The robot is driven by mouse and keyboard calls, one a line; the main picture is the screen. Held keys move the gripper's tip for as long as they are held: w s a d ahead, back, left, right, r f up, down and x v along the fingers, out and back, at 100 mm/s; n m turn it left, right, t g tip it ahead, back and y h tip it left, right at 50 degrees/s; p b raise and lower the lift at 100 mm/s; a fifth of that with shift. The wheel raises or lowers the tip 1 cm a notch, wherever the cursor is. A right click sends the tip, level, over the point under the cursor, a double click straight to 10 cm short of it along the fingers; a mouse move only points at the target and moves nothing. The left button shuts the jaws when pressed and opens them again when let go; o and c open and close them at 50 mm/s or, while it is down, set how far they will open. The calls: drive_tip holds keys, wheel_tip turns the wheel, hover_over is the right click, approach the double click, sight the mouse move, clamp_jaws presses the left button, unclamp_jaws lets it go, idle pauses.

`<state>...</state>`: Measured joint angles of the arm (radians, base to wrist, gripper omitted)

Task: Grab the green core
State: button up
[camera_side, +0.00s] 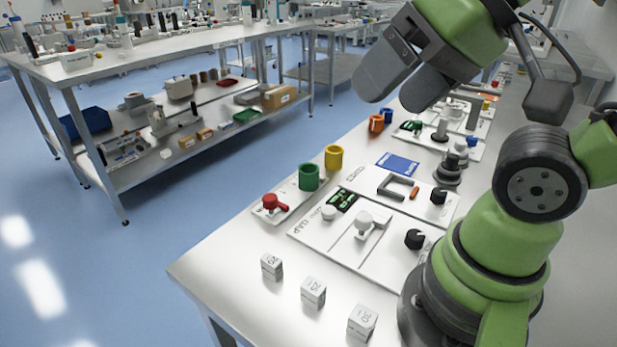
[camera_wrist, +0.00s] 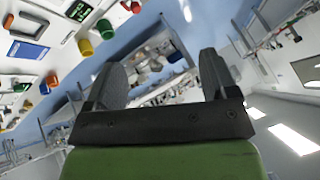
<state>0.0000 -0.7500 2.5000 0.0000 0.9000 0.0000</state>
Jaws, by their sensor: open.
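The green core (camera_side: 311,177) is a short hollow cylinder standing upright on a white plate near the table's left edge, between a red part and a yellow core. It also shows in the wrist view (camera_wrist: 105,28) at the upper left. My gripper (camera_side: 378,88) is raised well above the table, up and to the right of the green core and apart from it. In the wrist view its two dark fingers (camera_wrist: 163,75) are spread with nothing between them.
A yellow core (camera_side: 334,157) stands just behind the green core, and a red knob (camera_side: 270,203) is in front of it. An orange core (camera_side: 376,123) stands farther back. White panels (camera_side: 345,240) with knobs lie to the right. Several white labelled blocks (camera_side: 313,292) sit near the front edge.

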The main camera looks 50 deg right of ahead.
drive_tip(key=g+h, duration=0.3)
drive_tip(key=g, duration=0.1)
hover_over(309, 170)
drive_tip(key=s+a, duration=0.2)
drive_tip(key=s, duration=0.1)
wheel_tip(309, 170, down, 23)
drive_tip(key=shift+w+a+f, duration=0.1)
drive_tip(key=shift+a, duration=0.05)
drive_tip(key=shift+x, duration=2.8)
drive_tip(key=shift+w, duration=0.15)
drive_tip(key=c, duration=1.1)
drive_tip(key=shift+o, duration=0.2)
